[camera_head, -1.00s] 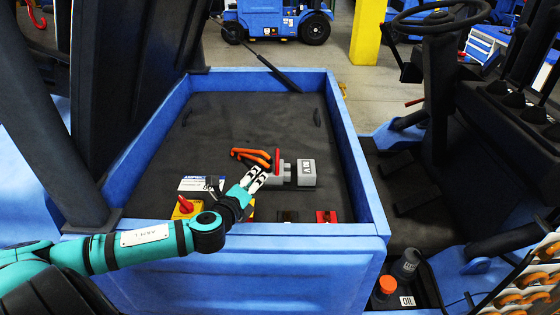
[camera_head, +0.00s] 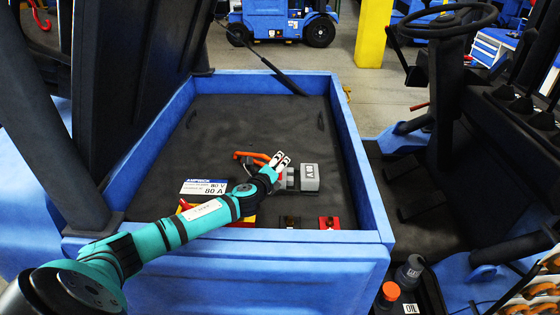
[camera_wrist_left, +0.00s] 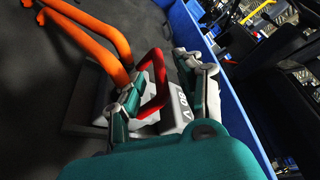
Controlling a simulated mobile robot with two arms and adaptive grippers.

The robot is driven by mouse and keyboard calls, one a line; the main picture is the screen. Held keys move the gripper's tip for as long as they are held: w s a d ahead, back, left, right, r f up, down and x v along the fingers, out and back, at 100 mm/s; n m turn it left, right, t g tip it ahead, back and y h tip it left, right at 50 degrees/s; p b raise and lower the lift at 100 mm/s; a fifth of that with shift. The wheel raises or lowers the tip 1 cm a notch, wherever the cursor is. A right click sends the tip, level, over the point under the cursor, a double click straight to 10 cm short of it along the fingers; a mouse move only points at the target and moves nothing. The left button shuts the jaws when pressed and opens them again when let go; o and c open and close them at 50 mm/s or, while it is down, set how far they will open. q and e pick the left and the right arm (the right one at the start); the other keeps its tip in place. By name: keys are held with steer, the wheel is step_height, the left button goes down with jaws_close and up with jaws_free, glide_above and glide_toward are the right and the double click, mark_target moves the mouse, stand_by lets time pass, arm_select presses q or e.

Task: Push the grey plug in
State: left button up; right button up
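The grey plug (camera_head: 290,178) lies on the dark floor of the blue bay, with a red handle (camera_wrist_left: 160,72) and orange cables (camera_head: 250,156) at its left. A grey block marked 80 V (camera_head: 309,178) is in line with it on the right; the wrist view shows this block (camera_wrist_left: 182,108) too. I cannot tell whether any gap lies between plug and block. My left gripper (camera_head: 280,160) is over the plug. In the wrist view its fingers (camera_wrist_left: 162,75) are apart on either side of the red handle, with no clear grip. The gripper partly hides the plug. My right gripper is out of view.
Blue walls (camera_head: 352,165) surround the bay. A white label plate (camera_head: 204,187) lies left of my arm. A red part (camera_head: 329,222) and a dark part sit by the near wall. The bay floor behind the plug is clear.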

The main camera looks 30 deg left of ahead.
arm_select(q)
steer(key=shift+x, duration=1.3)
jaws_close()
